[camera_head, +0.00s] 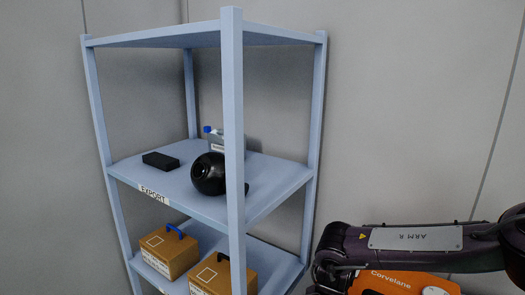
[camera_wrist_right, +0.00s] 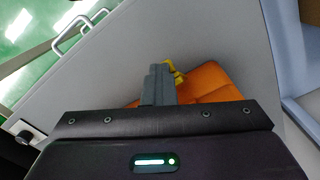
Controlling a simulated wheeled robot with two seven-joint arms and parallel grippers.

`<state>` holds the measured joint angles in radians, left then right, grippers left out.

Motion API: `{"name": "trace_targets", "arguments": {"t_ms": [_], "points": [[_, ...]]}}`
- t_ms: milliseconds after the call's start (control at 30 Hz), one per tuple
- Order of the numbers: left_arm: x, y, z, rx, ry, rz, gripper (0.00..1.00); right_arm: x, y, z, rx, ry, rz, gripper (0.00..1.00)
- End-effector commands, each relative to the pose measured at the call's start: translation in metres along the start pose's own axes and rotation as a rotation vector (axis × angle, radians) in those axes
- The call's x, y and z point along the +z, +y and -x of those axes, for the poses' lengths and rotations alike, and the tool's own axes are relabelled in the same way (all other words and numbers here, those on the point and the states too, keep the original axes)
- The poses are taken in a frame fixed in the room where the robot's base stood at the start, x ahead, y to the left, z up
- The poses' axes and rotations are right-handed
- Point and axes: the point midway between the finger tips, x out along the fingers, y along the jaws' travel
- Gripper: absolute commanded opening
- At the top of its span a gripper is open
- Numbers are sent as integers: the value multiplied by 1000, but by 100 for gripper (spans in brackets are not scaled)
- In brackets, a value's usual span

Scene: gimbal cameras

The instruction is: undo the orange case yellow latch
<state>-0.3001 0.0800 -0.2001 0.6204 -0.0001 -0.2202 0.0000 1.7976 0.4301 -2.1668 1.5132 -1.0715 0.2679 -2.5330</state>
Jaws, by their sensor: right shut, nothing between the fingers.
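The orange case (camera_head: 390,279) shows at the bottom right of the head view, marked "Corvelane" and partly hidden by my right arm. Its lower part is cut off by the picture edge. In the right wrist view the orange case (camera_wrist_right: 210,84) lies behind my right gripper (camera_wrist_right: 159,70), whose grey fingers are shut with nothing between them. The yellow latch (camera_wrist_right: 176,74) shows just right of the fingertips, partly hidden by them. I cannot tell whether the fingers touch it. My left gripper is not in view.
A blue shelf rack (camera_head: 270,185) marked "EXPORT" stands left of my right arm. It holds a black round object (camera_head: 208,174), a black block (camera_head: 160,160) and tan boxes (camera_head: 170,251). A metal handle (camera_wrist_right: 72,32) shows at upper left in the wrist view.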

Motion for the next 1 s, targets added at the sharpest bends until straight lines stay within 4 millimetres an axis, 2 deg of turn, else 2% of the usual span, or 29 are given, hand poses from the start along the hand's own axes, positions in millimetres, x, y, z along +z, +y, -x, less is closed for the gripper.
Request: {"name": "trace_targets", "arguments": {"t_ms": [33, 1000], "points": [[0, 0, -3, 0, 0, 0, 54, -20, -1, -8, -12, 39, -29, 0], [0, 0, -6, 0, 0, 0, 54, -15, 1, -15, -15, 45, -33, 0]]}}
